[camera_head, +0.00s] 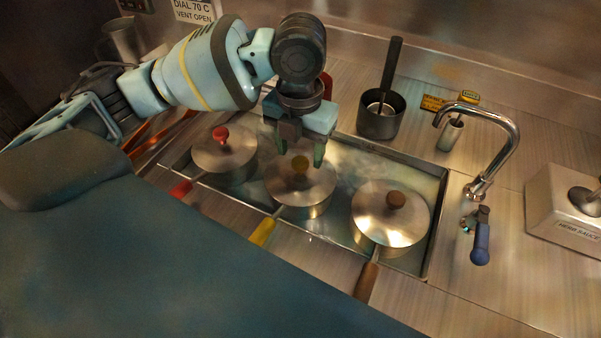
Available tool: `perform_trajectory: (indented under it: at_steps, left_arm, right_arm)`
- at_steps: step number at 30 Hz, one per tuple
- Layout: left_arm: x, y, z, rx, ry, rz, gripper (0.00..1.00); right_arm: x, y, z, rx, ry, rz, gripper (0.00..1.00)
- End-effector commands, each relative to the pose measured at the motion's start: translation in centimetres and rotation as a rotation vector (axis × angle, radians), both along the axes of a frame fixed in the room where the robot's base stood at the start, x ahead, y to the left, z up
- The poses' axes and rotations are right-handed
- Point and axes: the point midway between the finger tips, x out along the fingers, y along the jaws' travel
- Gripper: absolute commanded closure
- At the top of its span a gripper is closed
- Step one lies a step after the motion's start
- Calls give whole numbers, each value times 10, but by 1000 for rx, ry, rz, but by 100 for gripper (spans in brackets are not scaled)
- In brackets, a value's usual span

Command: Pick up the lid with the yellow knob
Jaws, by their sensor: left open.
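The lid with the yellow knob (313,186) covers the middle pot, whose yellow handle (263,232) points toward the front. Its knob (299,164) is a dull yellow-brown. My left gripper (301,158) is open, pointing down with its fingers at either side of the knob in the picture. I cannot tell how far above the lid the fingertips are. My right gripper is not in view.
A red-knobbed lidded pot (225,160) stands to the left and a brown-knobbed one (388,226) to the right, all in a sunken basin.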

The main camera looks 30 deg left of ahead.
Motion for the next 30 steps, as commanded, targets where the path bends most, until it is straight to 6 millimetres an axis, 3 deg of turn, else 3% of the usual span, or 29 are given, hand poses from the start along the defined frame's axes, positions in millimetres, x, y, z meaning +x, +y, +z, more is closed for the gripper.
perform_trajectory:
  at_steps: [4, 13, 25, 30]
  left_arm:
    - [0, 0, -17, 1, 0, 0, 45]
    - [0, 0, -20, -1, -3, 0, 45]
    - [0, 0, -19, 0, -3, 0, 97]
    - [0, 0, -19, -1, -3, 0, 100]
  right_arm:
    - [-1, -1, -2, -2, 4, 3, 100]
    - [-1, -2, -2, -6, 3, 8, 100]
    - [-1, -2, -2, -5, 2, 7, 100]
    - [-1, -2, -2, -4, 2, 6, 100]
